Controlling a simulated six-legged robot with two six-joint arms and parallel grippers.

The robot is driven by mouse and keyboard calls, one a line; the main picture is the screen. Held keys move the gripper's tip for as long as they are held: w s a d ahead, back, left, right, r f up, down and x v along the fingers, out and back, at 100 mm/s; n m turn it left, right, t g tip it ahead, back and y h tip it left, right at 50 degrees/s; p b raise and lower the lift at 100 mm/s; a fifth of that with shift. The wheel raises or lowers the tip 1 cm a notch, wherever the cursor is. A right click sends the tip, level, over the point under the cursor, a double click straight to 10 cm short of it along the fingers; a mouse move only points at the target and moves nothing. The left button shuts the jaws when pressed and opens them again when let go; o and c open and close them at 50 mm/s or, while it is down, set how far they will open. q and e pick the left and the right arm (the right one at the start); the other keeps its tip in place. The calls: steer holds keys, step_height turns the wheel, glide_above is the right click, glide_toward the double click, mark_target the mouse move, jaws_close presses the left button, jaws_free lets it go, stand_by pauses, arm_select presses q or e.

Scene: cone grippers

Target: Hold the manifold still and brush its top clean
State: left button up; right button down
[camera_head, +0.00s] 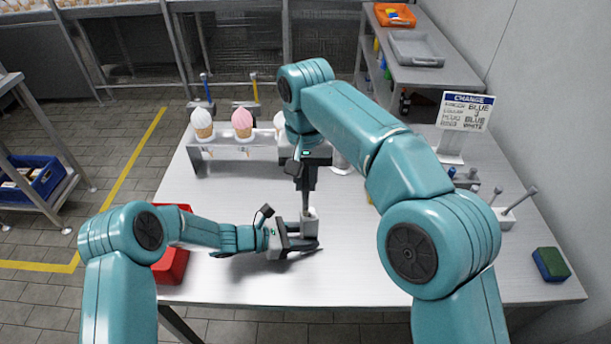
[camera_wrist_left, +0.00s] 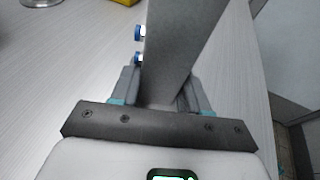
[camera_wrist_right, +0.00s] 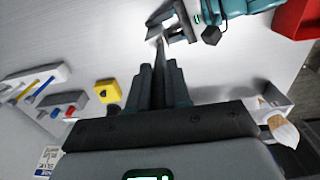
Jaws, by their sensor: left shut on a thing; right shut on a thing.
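The manifold (camera_head: 311,224) is a small grey upright block near the middle of the table. My left gripper (camera_head: 300,243) is shut on it low down. In the left wrist view the manifold (camera_wrist_left: 182,40) rises between the fingers, with blue-and-white fittings on its left side. My right gripper (camera_head: 308,165) is directly above, pointing down, shut on a dark narrow tool that I take for the brush (camera_head: 306,199). The brush (camera_wrist_right: 162,58) shows between the fingers in the right wrist view. Its lower end is at the manifold's top; I cannot tell whether they touch.
A red bin (camera_head: 172,266) stands at the table's left edge. A rack with ice cream cones (camera_head: 242,124) is at the back. A sign (camera_head: 466,112), a tool holder (camera_head: 507,218) and a green-and-blue sponge (camera_head: 551,264) are on the right. The front middle is clear.

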steer(key=shift+f, duration=0.6)
stand_by(0.4)
steer(key=shift+d, duration=0.1)
steer(key=shift+w+d+r, duration=0.1)
steer(key=shift+w+d, duration=0.1)
steer(key=shift+d, duration=0.3)
steer(key=shift+w+d, duration=0.15)
steer(key=shift+d, duration=0.3)
steer(key=shift+a, duration=0.2)
steer(key=shift+s+a, duration=0.35)
steer(key=shift+a, duration=0.55)
steer(key=shift+w+d, duration=0.2)
steer(key=shift+d, duration=0.35)
steer(key=shift+w+d, duration=0.15)
steer(key=shift+d, duration=0.4)
steer(key=shift+a, duration=0.15)
steer(key=shift+s+a, duration=0.2)
steer(key=shift+a, duration=0.3)
steer(key=shift+s+a, duration=0.15)
steer(key=shift+a, duration=0.3)
